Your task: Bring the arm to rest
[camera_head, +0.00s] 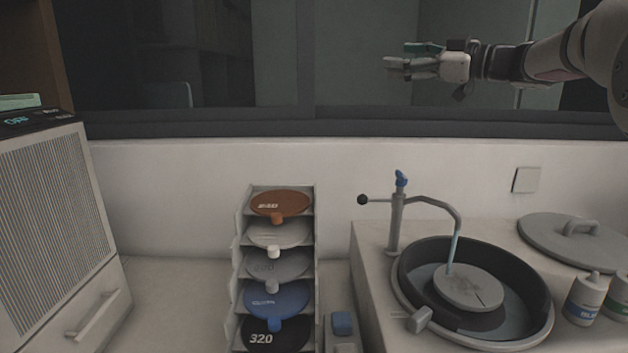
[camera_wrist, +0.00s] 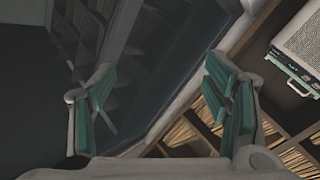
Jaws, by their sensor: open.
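My gripper (camera_head: 400,58) is raised high at the upper right of the head view, in front of the dark window. My arm (camera_head: 560,58) reaches in from the right edge, roughly level, with the gripper pointing left. In the wrist view my gripper (camera_wrist: 158,95) shows its two green-padded fingers spread wide apart. Nothing is between them. The gripper touches nothing that I can see.
Below stand a rack of coloured discs (camera_head: 240,270), a grinding wheel basin (camera_head: 540,320) with a tap (camera_head: 397,225), a round lid (camera_head: 575,240) and bottles (camera_head: 585,298). A grilled machine (camera_head: 55,220) stands left. The wrist view shows shelves (camera_wrist: 185,140).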

